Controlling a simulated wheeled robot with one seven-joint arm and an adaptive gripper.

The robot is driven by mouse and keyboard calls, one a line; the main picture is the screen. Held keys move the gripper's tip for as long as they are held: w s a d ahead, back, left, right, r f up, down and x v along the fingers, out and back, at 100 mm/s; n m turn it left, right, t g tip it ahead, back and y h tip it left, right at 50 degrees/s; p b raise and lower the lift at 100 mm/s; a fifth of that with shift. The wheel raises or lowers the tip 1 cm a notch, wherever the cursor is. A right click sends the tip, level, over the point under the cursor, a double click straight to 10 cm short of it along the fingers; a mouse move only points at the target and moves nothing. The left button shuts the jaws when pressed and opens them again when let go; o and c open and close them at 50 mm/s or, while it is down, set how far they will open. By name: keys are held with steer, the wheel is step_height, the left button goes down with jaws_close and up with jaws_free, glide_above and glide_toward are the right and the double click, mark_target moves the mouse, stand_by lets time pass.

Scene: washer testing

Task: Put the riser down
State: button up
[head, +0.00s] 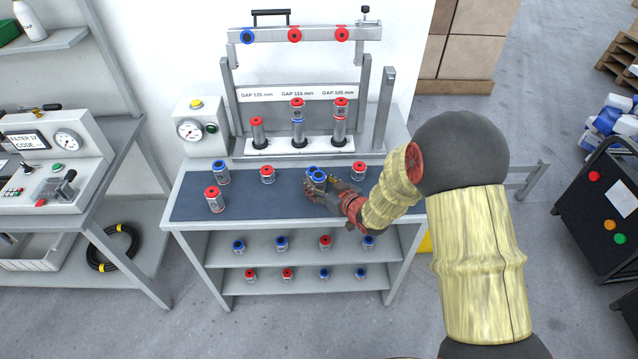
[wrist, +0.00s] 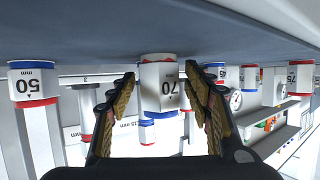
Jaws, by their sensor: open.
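A white riser marked 70 (wrist: 159,88) is between the fingers of my gripper (wrist: 160,95), which is open. The wrist view is upside down, and a gap shows on each side of the riser. The riser is upright, with a red ring at its base and a blue ring at its top. Its base appears to rest on the dark blue mat (head: 270,204). In the head view my gripper (head: 322,192) is low over the mat's middle, with blue tops (head: 314,174) showing there; the fingers hide the riser's lower part.
A red-topped riser marked 50 (wrist: 33,86) stands right of my gripper in the head view (head: 358,172). Another red-topped riser (head: 267,174) and two more risers stand to the left. Behind is the gap fixture (head: 300,146) with three posts. Lower shelves hold several risers.

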steer(key=shift+r, duration=0.15)
steer(key=shift+s+d+r, duration=0.1)
steer(key=shift+s+r, duration=0.05)
steer(key=p+v, duration=0.3)
steer(key=v, duration=0.8)
steer(key=shift+s+d, duration=0.2)
steer(key=shift+s, duration=0.1)
steer(key=s+d+r+m+g+h, duration=0.1)
steer(key=s+d+r+m+h, duration=0.15)
steer(key=d+r, duration=0.4)
steer(key=s+d+r+m+g+h, duration=0.1)
steer(key=s+d+r+h, duration=0.25)
steer(key=r, duration=0.55)
steer(key=s+r+m+g, duration=0.1)
steer(key=s+r+g, duration=0.1)
steer(key=s, duration=0.9)
steer(key=s+a+r+m+g, duration=0.1)
steer(key=s+r, duration=0.3)
steer(key=s, duration=0.7)
steer(key=shift+s+a+r+g, duration=0.15)
steer(key=shift+s+a+g, duration=0.25)
steer(key=shift+g, duration=0.2)
